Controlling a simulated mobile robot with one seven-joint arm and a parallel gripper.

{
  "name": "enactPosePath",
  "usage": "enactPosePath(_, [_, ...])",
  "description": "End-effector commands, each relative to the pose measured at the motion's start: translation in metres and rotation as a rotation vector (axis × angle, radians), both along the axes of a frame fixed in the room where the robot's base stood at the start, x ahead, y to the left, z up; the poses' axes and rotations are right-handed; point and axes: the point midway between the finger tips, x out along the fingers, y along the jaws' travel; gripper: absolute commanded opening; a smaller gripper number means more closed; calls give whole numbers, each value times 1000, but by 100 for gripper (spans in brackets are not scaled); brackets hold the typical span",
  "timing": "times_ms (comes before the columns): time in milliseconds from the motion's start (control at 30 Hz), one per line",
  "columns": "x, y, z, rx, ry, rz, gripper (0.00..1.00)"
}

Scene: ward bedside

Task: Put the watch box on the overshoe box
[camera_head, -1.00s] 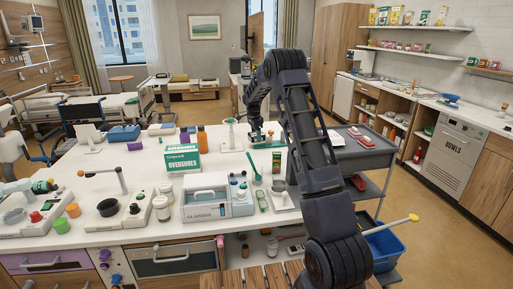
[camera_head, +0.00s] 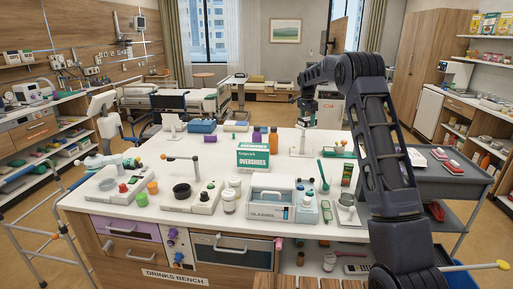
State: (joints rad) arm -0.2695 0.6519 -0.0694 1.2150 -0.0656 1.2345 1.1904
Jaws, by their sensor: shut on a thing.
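The overshoe box (camera_head: 253,158), green and white with "OVERSHOES" on its front, stands upright on the white bench top. My gripper (camera_head: 306,122) is at the end of my arm, above the bench, behind and to the right of the overshoe box and apart from it. It is shut on a small dark thing, which I take to be the watch box. Its shape and lower edge are hard to make out at this size. The top of the overshoe box looks bare.
Bottles (camera_head: 273,140) stand just behind the overshoe box. A clear-fronted glasses case (camera_head: 282,203) stands in front of it. A thin stand (camera_head: 301,146) is below my gripper. A grey trolley (camera_head: 452,178) is at the right. Bare bench top (camera_head: 215,160) lies left of the overshoe box.

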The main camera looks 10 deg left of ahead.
Motion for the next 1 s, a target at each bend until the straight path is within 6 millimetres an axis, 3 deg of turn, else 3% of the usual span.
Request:
enactPosePath(33, [0,24,8,1,-2,70,34])
enactPosePath(300, [-11,136,47,3,-3,445,34])
enactPosePath(500, [-30,211,74,1,-4,704,34])
enactPosePath(600, [-40,239,86,0,-7,806,34])
enactPosePath(833, [-53,272,98,-2,-10,932,34])
enactPosePath(1000, [-55,275,80,-2,-6,946,34])
